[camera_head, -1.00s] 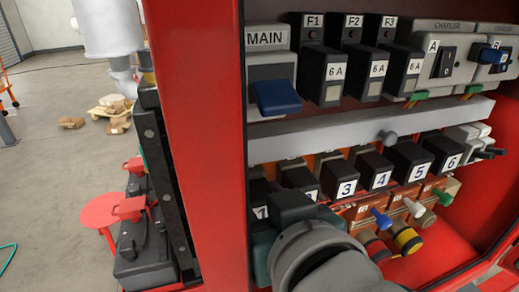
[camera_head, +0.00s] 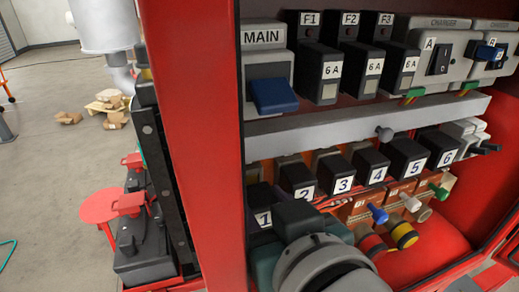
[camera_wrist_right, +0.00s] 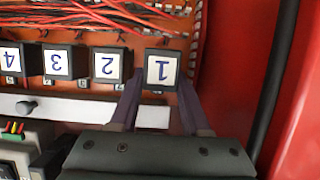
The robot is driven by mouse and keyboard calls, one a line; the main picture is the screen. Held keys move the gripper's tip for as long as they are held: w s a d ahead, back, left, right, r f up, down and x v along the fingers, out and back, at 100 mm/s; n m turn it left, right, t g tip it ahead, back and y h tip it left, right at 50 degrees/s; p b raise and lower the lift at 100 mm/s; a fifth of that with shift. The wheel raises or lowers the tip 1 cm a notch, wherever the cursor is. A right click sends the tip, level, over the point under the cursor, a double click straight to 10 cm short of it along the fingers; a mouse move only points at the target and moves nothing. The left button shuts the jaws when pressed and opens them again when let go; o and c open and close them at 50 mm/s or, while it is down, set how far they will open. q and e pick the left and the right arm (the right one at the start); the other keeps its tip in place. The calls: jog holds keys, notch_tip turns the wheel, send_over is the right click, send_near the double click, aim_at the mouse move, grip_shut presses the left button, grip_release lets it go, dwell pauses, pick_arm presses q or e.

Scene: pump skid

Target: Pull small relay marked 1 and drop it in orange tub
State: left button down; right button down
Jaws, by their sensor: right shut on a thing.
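The small black relay marked 1 (camera_head: 262,222) is at the left end of the lower relay row. In the right wrist view, relay 1 (camera_wrist_right: 162,70) shows upside down between my two purple-grey fingers. My right gripper (camera_wrist_right: 160,84) is shut on it; in the head view the gripper body (camera_head: 300,225) hides part of the relay. Relay 1 stands a little lower and further out than the row line of its neighbours. Whether its pins are clear of the socket is hidden. I see no orange tub. My left gripper is not in view.
Relay 2 (camera_head: 299,180) sits close beside relay 1, with relays 3 to 6 beyond. A grey rail (camera_head: 350,127) runs above. The red cabinet post (camera_head: 195,140) is close on the left. Coloured knobs (camera_head: 403,235) stick out below the row.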

aim_at(265, 216)
jog(key=shift+s+d, duration=0.2)
jog(key=shift+s, duration=0.3)
jog(key=shift+s+d+p, duration=0.15)
jog(key=shift+s+p, duration=0.3)
jog(key=shift+s, duration=0.1)
jog(key=shift+s+d+p, duration=0.2)
jog(key=shift+s, duration=0.35)
jog(key=shift+s+d+p, duration=0.15)
jog(key=shift+s+p, duration=0.05)
jog(key=shift+s, duration=0.3)
